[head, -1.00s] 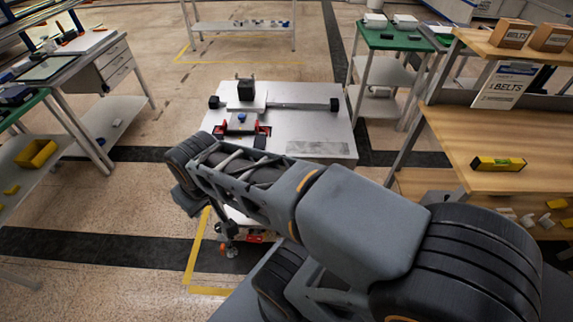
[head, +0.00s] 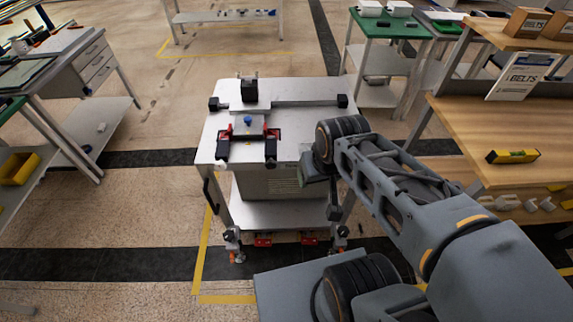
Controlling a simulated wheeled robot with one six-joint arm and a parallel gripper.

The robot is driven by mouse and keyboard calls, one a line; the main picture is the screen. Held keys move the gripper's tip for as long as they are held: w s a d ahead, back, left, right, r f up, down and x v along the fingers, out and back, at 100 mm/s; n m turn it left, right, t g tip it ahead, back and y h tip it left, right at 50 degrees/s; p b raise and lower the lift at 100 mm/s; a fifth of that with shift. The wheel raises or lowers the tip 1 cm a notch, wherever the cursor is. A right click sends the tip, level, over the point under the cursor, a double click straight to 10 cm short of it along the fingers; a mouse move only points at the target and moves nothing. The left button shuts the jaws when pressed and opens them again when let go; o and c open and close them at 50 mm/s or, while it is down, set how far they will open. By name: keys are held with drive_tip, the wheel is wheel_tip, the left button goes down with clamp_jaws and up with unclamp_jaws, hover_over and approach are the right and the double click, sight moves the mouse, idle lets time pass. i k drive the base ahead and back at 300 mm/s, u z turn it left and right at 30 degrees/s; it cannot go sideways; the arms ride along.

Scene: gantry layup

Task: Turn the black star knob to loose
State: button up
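A metal-topped cart (head: 300,133) stands ahead of me with a fixture on it. The fixture has a long rail (head: 300,104) with black blocks at its ends, a black block (head: 249,90) standing at the back, and a small blue knob (head: 247,121) over a grey plate between red and black clamps (head: 224,139). I cannot pick out a black star knob for certain at this size. My gripper (head: 313,167) is at the end of my arm, by the cart's front right edge, apart from the fixture. Its fingers are not clear, so open or shut does not show.
A wooden workbench (head: 500,122) with a yellow level (head: 512,156) and boxes stands to the right. A green-topped table (head: 388,30) is behind it. A drawer bench (head: 88,70) stands at left. The floor left of the cart is free.

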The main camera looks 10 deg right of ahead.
sight(270, 164)
drive_tip(key=u, duration=0.4)
drive_tip(key=k, duration=1)
drive_tip(key=u, duration=0.55)
drive_tip(key=i, duration=0.4)
drive_tip(key=u, duration=0.15)
